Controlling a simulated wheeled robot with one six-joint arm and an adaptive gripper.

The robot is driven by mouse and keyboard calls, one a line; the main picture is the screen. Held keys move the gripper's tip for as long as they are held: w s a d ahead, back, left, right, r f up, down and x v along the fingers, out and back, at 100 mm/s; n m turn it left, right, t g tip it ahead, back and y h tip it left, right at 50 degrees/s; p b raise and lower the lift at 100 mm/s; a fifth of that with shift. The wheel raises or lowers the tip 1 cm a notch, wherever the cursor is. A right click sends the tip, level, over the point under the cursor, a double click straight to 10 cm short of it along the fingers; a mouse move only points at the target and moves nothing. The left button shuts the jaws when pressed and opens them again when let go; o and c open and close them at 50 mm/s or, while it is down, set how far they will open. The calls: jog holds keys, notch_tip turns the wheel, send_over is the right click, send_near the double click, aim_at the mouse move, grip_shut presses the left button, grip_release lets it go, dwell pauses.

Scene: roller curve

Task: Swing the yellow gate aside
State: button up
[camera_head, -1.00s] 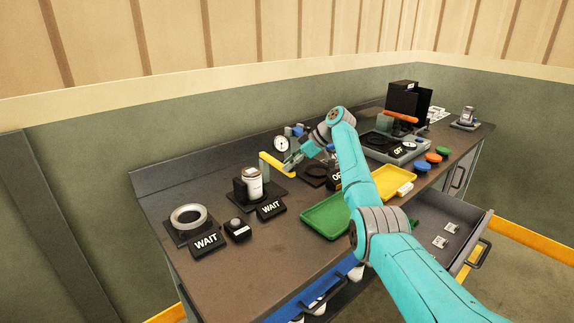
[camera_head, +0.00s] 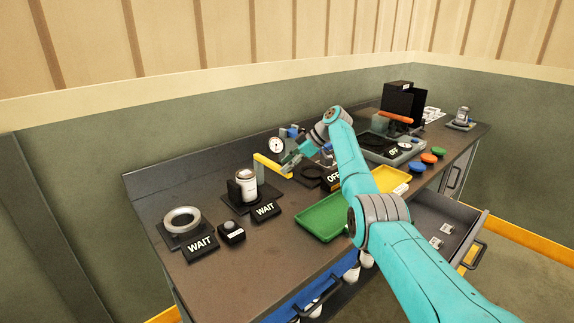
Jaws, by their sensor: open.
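The yellow gate (camera_head: 271,165) is a short yellow bar on an upright post, standing on the bench behind the green tray and right of the white can. My gripper (camera_head: 288,166) is at the right end of the yellow bar, close to it. The picture is too small to tell whether its fingers touch the bar. The gripper is open, and my teal arm comes in from the lower right and covers part of the bench behind it.
A white can (camera_head: 247,182) stands in a black holder left of the gate. A pressure gauge (camera_head: 276,146) is behind it. A green tray (camera_head: 318,219) and yellow tray (camera_head: 391,177) lie in front. An open drawer (camera_head: 452,236) sticks out at the right. "WAIT" signs (camera_head: 201,246) stand at the left.

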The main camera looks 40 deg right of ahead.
jog(key=v, duration=1.2)
dwell(0.3)
dwell(0.3)
